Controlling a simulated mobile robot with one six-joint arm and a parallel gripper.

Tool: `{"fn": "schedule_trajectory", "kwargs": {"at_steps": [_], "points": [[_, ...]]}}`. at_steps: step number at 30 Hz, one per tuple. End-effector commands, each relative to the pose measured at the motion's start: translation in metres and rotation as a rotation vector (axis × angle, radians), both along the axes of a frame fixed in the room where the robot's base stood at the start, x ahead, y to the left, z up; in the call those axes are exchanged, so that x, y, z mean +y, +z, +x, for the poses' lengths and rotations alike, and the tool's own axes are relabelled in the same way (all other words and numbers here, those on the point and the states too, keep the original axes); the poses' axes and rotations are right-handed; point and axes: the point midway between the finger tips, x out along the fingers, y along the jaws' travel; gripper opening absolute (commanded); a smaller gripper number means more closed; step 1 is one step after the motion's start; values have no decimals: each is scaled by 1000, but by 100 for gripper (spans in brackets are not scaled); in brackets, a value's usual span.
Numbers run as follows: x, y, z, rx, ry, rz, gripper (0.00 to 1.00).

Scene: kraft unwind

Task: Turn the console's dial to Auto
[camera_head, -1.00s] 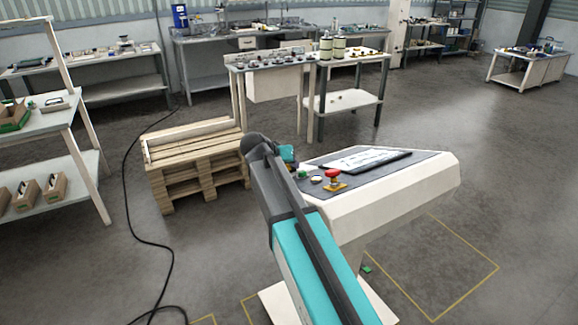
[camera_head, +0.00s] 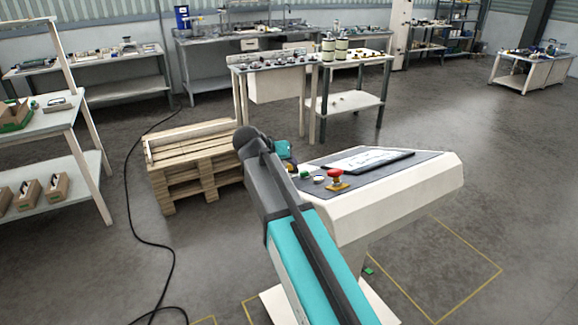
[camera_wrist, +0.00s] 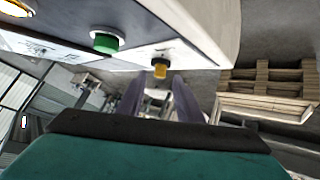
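The console (camera_head: 400,205) is a white cabinet with a dark sloped top. In the wrist view its face (camera_wrist: 215,25) shows tilted, with a small yellow-orange knob (camera_wrist: 160,69), apparently the dial, near one edge. My gripper (camera_wrist: 158,84) is open, its two fingers apart and pointing at the knob. The knob shows in line with the gap between the fingertips; I cannot tell whether they touch it. The dial's marks are too small to read. In the head view my arm hides the dial and fingers.
A green button (camera_wrist: 105,42) sits beside the knob; it also shows in the head view (camera_head: 304,174). A white button (camera_head: 319,180), a red mushroom button (camera_head: 335,175) and a dark-framed panel (camera_head: 368,161) are on the console. A wooden pallet stack (camera_head: 195,170) stands behind left.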

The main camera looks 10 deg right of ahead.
Motion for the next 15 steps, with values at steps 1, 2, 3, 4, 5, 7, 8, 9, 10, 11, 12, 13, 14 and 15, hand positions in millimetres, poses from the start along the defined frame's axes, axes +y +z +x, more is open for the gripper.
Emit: {"fn": "schedule_trajectory", "kwargs": {"at_steps": [1,2,3,4,5,7,8,9,10,11,12,13,14,15], "points": [[4,4,-5,-2,1,0,33],[6,7,-8,-1,1,0,33],[8,11,-10,-2,1,0,33],[11,14,-13,-2,1,0,33],[13,17,-15,-2,1,0,33],[18,23,-21,-2,1,0,33],[20,26,-23,-2,2,1,33],[22,30,-26,-2,1,0,33],[24,33,-28,-1,0,0,33],[26,36,-31,-2,1,0,33],[29,40,-34,-2,1,0,33],[31,42,-36,-2,1,0,33],[33,44,-38,-1,0,0,33],[35,48,-41,-1,1,0,33]]}}
